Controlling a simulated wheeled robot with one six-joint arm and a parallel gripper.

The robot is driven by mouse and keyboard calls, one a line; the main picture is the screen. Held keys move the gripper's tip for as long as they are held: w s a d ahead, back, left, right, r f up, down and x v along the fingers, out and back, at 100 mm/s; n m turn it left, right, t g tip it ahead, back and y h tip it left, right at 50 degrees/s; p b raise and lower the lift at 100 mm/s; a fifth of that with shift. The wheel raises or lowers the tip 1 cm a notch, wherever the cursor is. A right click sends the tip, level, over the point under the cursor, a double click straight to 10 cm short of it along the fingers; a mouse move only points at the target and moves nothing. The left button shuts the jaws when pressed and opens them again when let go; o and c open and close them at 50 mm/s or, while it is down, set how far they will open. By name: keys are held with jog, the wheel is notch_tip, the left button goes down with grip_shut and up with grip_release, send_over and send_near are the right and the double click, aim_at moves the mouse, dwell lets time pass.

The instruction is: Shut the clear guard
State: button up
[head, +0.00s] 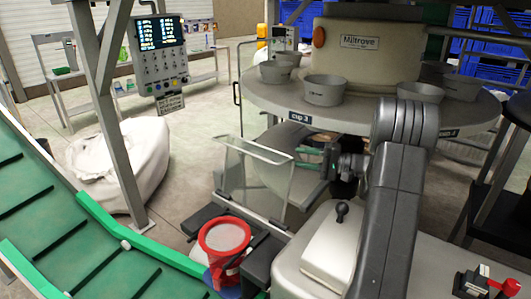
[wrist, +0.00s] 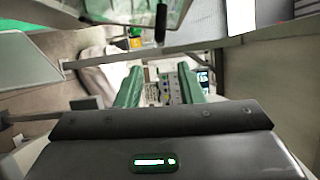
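The clear guard (head: 256,178) is a see-through panel with pale edges. In the head view it stands raised and tilted above the clipper station, left of my gripper. My gripper (head: 305,158) is at the guard's right side, just under the round table's edge. Whether it touches the guard cannot be told. In the wrist view my gripper (wrist: 157,88) shows two green fingers apart with nothing held between them. A clear panel with a dark edge (wrist: 130,10) crosses the top of the wrist view; it may be the guard.
A red ring with white net (head: 224,237) sits below the guard. A green conveyor (head: 90,255) runs at left. The round table (head: 375,112) carries several grey cups.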

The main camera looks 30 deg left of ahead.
jog(key=p+x, duration=0.1)
jog(key=x, duration=1)
jog(key=shift+s+p, duration=0.1)
jog(key=shift+p, duration=0.2)
grip_shut()
